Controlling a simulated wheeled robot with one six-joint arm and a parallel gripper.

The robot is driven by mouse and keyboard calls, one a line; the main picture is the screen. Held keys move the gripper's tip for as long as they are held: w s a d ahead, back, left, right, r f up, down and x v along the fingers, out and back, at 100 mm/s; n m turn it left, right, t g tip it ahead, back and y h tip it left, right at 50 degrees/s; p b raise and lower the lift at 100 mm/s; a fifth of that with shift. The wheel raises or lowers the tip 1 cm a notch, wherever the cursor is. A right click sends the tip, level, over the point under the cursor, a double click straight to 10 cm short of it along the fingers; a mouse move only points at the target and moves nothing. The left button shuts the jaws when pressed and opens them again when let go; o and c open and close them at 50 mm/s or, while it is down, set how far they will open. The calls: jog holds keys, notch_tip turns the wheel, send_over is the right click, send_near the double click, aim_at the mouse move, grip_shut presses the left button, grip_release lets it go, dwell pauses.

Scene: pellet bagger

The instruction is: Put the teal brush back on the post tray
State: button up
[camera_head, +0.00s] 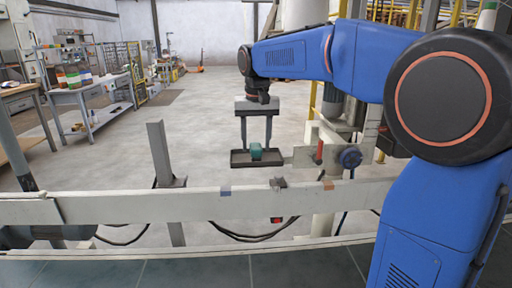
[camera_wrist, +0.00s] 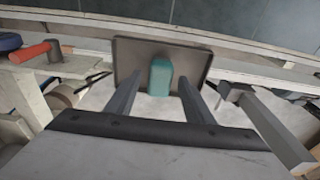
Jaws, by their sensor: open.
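The teal brush (camera_head: 256,152) rests on the dark post tray (camera_head: 240,163), near its middle. My gripper (camera_head: 256,146) hangs over the tray, pointing down, with its two fingers open on either side of the brush. In the wrist view the brush (camera_wrist: 160,77) stands between the spread fingertips of my gripper (camera_wrist: 159,80), with a gap visible on each side. The tray (camera_wrist: 190,58) lies behind it with its raised rim. How the underside of the brush meets the tray is hidden.
A red handle (camera_head: 319,151) and a blue knob (camera_head: 350,158) sit just right of the tray. A pale rail (camera_head: 120,206) crosses in front, and a grey upright post (camera_head: 160,152) stands at left. Benches (camera_head: 90,95) are far left; open floor lies behind.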

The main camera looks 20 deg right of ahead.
aim_at(256, 148)
notch_tip(256, 148, up, 10)
jog(key=s, duration=0.1)
jog(key=shift+a, duration=0.15)
jog(key=s+d+f+n+t, duration=0.1)
jog(key=s+d+f, duration=0.2)
jog(key=s+f, duration=0.9)
jog(key=s+d+f+n+t, duration=0.1)
jog(key=s+d+f, duration=0.3)
jog(key=s+f, duration=0.9)
jog(key=s+t, duration=0.1)
jog(key=s, duration=0.6)
jog(key=shift+s+d+f, duration=0.15)
jog(key=shift+s+f, duration=0.15)
jog(key=shift+s, duration=0.05)
